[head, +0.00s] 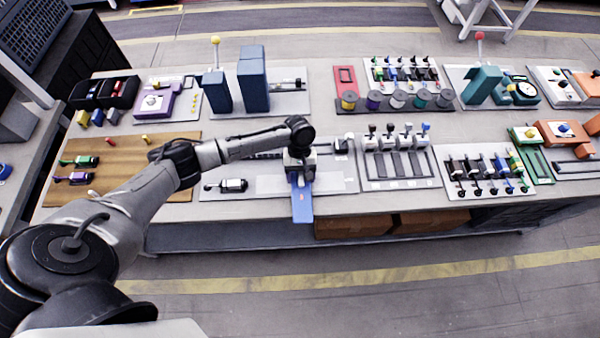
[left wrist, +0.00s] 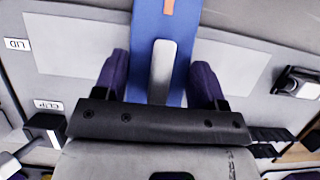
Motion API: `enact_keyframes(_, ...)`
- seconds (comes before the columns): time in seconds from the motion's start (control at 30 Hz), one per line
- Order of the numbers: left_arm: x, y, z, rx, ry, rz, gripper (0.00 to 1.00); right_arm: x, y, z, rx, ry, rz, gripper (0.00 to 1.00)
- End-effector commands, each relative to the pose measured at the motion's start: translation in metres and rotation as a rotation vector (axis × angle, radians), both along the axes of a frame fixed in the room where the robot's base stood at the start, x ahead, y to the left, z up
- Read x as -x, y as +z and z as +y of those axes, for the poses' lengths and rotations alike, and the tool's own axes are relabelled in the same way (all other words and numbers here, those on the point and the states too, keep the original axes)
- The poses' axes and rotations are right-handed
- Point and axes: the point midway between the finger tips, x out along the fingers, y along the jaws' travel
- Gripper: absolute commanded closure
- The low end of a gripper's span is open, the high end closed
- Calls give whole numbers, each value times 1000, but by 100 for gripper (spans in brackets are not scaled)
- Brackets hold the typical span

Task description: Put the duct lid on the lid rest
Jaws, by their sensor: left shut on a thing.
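My left gripper (head: 300,168) is shut on the duct lid (head: 302,203), a long blue strip. In the left wrist view the lid (left wrist: 178,85) runs between the two dark fingers of the gripper (left wrist: 160,80), with a pale grey raised grip along its middle and an orange mark near the top. In the head view the lid sticks out over the bench's front edge. A pale flat rectangle (left wrist: 80,45) beside a "LID" label (left wrist: 17,44) looks like the lid rest; it is bare. My right gripper is not in view.
A second pale patch (left wrist: 235,70) lies on the lid's other side. A black part (head: 233,185) sits on the grey board at left. A "CLIP" label (left wrist: 47,105) is near a black-and-white block (head: 342,145). A rack with dark slots (head: 398,163) stands to the right.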

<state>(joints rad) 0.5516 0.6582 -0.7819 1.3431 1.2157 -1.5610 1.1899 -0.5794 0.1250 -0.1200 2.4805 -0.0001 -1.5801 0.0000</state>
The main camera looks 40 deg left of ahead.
Motion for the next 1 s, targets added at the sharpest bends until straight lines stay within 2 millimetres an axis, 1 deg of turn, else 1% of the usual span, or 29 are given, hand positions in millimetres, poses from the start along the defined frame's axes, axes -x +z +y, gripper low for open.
enact_keyframes(0.03,4,-8,1,-5,0,8,100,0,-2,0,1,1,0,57)
enact_keyframes(0.13,4,-9,1,-7,0,8,100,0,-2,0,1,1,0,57)
enact_keyframes(0.17,5,-10,1,-8,0,9,33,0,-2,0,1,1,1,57)
enact_keyframes(0.4,3,-7,1,-6,1,7,10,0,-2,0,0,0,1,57)
enact_keyframes(0.47,3,-7,1,-6,1,6,6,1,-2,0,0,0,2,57)
enact_keyframes(0.67,2,-5,1,-5,0,5,6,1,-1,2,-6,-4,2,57)
enact_keyframes(0.77,1,-1,2,-5,0,4,6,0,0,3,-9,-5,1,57)
enact_keyframes(0.87,-2,9,5,-5,0,4,6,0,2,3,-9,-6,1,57)
enact_keyframes(1.0,-9,33,12,-5,2,1,6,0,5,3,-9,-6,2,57)
